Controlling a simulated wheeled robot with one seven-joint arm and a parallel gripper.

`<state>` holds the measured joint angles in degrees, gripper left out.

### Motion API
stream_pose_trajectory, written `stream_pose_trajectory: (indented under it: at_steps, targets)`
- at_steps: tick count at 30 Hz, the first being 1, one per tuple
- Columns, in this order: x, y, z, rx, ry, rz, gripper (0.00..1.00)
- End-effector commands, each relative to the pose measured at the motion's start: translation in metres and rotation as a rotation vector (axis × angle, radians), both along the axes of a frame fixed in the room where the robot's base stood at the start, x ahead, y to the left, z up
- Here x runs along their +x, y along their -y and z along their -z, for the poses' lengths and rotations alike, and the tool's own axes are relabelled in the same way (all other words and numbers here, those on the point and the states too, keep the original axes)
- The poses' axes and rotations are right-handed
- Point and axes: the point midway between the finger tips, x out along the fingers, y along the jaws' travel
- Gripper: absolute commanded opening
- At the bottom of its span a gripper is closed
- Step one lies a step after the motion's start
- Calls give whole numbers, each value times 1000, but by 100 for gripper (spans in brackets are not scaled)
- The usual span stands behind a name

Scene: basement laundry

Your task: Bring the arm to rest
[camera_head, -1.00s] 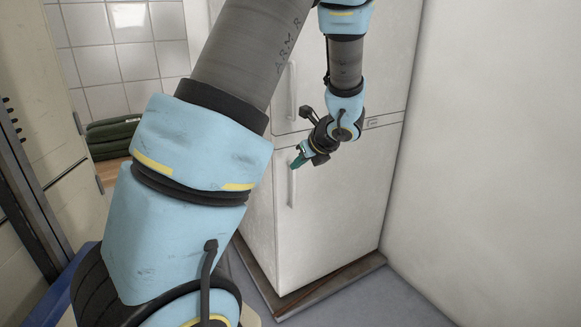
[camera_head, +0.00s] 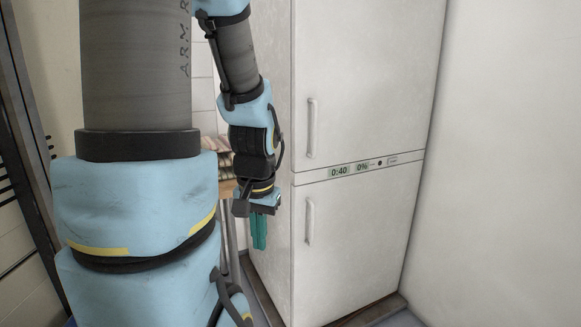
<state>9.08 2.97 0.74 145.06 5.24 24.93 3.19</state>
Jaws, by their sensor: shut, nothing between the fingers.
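My gripper (camera_head: 259,232) hangs at the end of my blue and grey arm, left of the fridge front in the head view. Its teal fingers point down and are shut with nothing between them. The gripper shows in front of the fridge's left side and looks apart from the fridge handles. My upper arm fills much of the left of the view and hides what is behind it.
A white two-door fridge (camera_head: 362,235) stands at centre right with both doors shut. Its panel (camera_head: 362,168) reads 0:40 and 0%. A bare white wall (camera_head: 510,160) is on the right. A dark frame (camera_head: 30,150) stands at the far left.

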Motion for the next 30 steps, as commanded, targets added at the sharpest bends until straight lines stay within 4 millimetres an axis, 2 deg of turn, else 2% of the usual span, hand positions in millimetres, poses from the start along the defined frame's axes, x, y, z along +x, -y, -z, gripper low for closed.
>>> stream_pose_trajectory:
  at_steps: [2, 3, 11, 18, 21, 25, 30]
  targets:
    - [-8, -5, -3, -56, 10, -166, 0]
    - [-10, -4, -11, -70, 13, -205, 0]
    - [-8, -3, -60, -63, 10, -182, 0]
    - [-8, -3, -119, -63, 10, -180, 0]
    - [-8, -3, -138, -63, 9, -179, 0]
    - [-8, -3, -150, -62, 9, -178, 0]
    - [-8, -3, -152, -62, 9, -178, 0]
